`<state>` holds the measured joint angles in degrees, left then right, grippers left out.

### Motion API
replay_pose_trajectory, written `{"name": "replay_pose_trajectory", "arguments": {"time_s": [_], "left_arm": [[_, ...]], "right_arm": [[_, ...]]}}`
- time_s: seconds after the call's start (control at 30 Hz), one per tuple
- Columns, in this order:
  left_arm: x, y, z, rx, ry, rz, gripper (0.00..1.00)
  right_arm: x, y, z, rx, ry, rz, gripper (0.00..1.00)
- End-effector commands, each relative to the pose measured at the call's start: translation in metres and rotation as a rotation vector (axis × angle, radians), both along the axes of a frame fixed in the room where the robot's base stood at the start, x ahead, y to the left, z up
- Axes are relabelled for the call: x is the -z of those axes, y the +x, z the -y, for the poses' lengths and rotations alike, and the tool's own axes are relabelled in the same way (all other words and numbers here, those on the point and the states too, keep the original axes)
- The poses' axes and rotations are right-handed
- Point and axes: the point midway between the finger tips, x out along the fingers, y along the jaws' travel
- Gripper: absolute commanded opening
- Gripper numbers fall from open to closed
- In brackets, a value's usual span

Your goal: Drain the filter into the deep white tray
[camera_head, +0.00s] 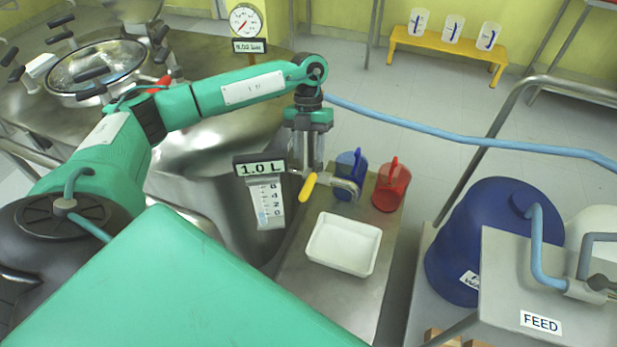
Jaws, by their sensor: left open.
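The deep white tray (332,262) sits on a steel shelf and looks empty. Just behind it is the drain valve with a yellow handle (308,187) and a metal spout (345,188). The handle hangs down at a tilt. The spout's end is by the blue jug, near the tray's far edge. A display reading 1.0 L (260,168) stands left of the valve, above a level scale (267,205). My left gripper (312,165) points down, open, just above the yellow handle; I cannot tell if it touches. My right gripper is out of view.
A blue jug (346,170) and a red jug (391,186) stand behind the tray. A blue drum (490,235) and a FEED panel (541,322) are at right. A blue hose (470,140) crosses behind. A gauge (246,22) stands at the back.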

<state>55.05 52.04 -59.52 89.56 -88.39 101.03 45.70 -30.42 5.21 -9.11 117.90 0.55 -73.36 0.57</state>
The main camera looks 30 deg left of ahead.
Motion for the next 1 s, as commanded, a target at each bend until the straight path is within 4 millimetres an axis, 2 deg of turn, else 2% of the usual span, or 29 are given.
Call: {"name": "replay_pose_trajectory", "arguments": {"time_s": [0.03, 0.2, 0.4, 0.8, 0.83, 1.0], "left_arm": [[0.011, -0.005, 0.003, 0.001, 0.0, -0.004, 0.44], [0.043, -0.016, 0.011, 0.0, -0.001, -0.003, 0.44], [0.066, -0.025, 0.017, 0.001, 0.001, -0.001, 0.44], [0.074, -0.027, 0.019, 0.0, 0.0, 0.0, 0.44], [0.074, -0.027, 0.019, 0.0, 0.0, 0.0, 0.42], [0.074, -0.027, 0.019, 0.0, 0.0, 0.0, 0.09]], "right_arm": [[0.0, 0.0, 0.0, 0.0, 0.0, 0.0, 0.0], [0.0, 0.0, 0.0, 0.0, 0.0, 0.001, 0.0], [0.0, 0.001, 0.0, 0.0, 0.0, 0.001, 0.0], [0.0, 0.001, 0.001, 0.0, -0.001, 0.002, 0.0], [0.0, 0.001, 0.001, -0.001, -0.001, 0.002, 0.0], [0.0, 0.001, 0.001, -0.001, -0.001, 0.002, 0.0]]}}
